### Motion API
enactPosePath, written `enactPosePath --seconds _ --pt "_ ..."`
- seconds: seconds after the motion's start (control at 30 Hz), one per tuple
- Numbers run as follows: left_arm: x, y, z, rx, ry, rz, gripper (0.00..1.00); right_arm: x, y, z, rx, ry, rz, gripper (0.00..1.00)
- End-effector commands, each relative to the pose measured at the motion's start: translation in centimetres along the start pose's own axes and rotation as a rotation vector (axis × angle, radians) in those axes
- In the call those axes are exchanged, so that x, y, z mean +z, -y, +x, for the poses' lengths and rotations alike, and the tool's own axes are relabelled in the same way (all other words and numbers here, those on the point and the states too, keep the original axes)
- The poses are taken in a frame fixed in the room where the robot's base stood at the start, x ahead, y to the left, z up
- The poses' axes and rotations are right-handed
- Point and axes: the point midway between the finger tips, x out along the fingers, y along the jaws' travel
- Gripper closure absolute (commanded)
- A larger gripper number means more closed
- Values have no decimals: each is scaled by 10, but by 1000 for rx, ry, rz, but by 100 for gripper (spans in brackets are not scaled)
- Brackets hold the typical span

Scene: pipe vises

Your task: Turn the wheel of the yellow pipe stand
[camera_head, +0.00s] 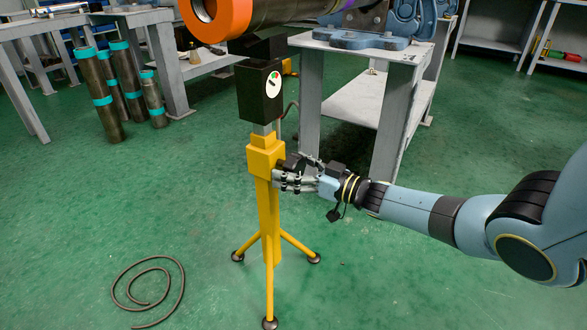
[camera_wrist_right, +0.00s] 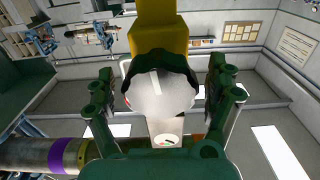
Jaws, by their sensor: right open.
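The yellow pipe stand (camera_head: 265,205) stands upright on three splayed legs near the middle of the head view. A black box (camera_head: 260,95) with a round white dial (camera_head: 273,85) sits on its top. My right gripper (camera_head: 281,178) is at the right side of the yellow post, just below its head. In the right wrist view, the wheel (camera_wrist_right: 158,92), a pale round face with a dark rim, lies between the spread fingers of my right gripper (camera_wrist_right: 160,84). I cannot tell whether they touch it. My left gripper is not in view.
A large pipe with an orange end (camera_head: 217,18) lies above the stand. A grey table (camera_head: 365,100) with a blue vise (camera_head: 360,40) stands behind my right forearm. Several teal-banded pipes (camera_head: 103,95) stand at the left. A coiled cable (camera_head: 150,285) lies on the otherwise open floor.

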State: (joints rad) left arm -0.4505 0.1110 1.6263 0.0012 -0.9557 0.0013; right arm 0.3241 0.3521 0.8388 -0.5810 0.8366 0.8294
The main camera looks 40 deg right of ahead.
Motion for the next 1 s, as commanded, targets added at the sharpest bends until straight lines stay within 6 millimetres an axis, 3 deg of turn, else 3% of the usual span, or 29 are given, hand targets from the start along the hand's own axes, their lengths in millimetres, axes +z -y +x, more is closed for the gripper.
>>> enactPosePath --seconds 0.17,0.6,0.77,1.0 --pt "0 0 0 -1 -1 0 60 1 0 -15 -1 3 -2 12" --pt "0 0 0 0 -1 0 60 1 0 -105 -1 3 0 12" --pt "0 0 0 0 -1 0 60 1 0 -118 0 2 0 12" --pt "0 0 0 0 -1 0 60 0 0 -120 0 1 0 12"
